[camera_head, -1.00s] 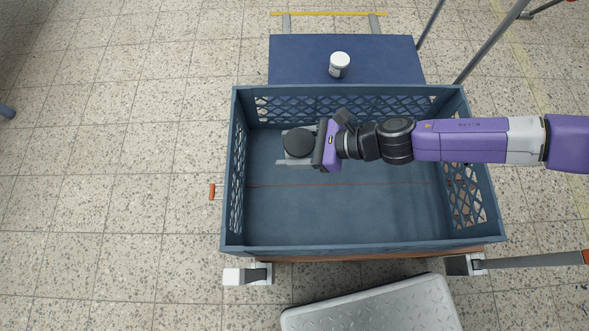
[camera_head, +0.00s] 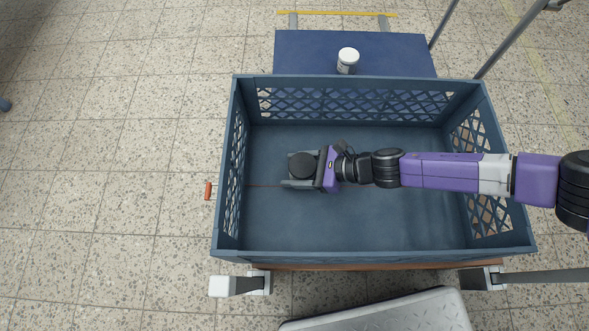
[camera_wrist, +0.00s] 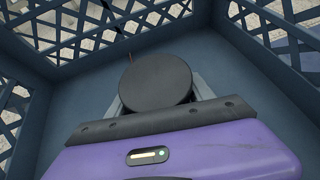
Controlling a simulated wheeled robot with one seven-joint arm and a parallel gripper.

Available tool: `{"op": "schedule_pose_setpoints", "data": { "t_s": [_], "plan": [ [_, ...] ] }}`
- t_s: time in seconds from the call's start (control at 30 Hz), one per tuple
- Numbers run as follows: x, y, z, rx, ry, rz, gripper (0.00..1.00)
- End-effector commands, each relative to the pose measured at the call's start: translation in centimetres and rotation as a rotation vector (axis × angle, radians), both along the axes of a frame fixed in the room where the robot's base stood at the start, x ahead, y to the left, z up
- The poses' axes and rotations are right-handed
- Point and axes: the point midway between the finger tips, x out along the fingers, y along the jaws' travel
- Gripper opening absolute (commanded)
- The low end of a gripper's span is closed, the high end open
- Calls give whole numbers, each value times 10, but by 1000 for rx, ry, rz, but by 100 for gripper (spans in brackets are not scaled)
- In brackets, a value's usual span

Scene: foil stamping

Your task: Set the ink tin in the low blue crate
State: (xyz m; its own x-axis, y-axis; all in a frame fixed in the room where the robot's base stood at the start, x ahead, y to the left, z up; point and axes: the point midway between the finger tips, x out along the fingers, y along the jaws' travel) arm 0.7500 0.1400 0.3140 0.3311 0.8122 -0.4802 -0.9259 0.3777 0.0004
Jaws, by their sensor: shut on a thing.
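The ink tin (camera_head: 302,165) is a dark, round-topped tin inside the blue crate (camera_head: 330,256). It also shows in the wrist view (camera_wrist: 157,80), upright. My gripper (camera_head: 303,171) is shut on the tin, with a finger on each side of it. The crate has lattice walls and a flat floor, and my arm reaches in over its right side. I cannot tell whether the tin touches the crate floor. The tin's lower part is hidden.
A white lidded jar (camera_head: 348,61) stands on a blue surface (camera_head: 400,55) behind the crate. A grey ridged platform (camera_head: 390,312) is in front. The crate floor around the tin looks clear.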

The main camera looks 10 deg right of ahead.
Motion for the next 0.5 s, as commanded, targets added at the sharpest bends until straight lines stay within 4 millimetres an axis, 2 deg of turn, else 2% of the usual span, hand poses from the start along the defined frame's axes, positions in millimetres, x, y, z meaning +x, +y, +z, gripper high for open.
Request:
{"op": "schedule_pose_setpoints", "data": {
  "t_s": [0.33, 0.37, 0.43, 0.47, 0.5],
  "plan": [
    [0, 0, -3, 1, -1, 0, 0],
    [0, 0, -2, 0, -1, 0, 66],
    [0, 0, -2, 0, -1, 0, 80],
    [0, 0, -2, 0, -1, 0, 84],
    [0, 0, -2, 0, -1, 0, 84]
  ]
}}
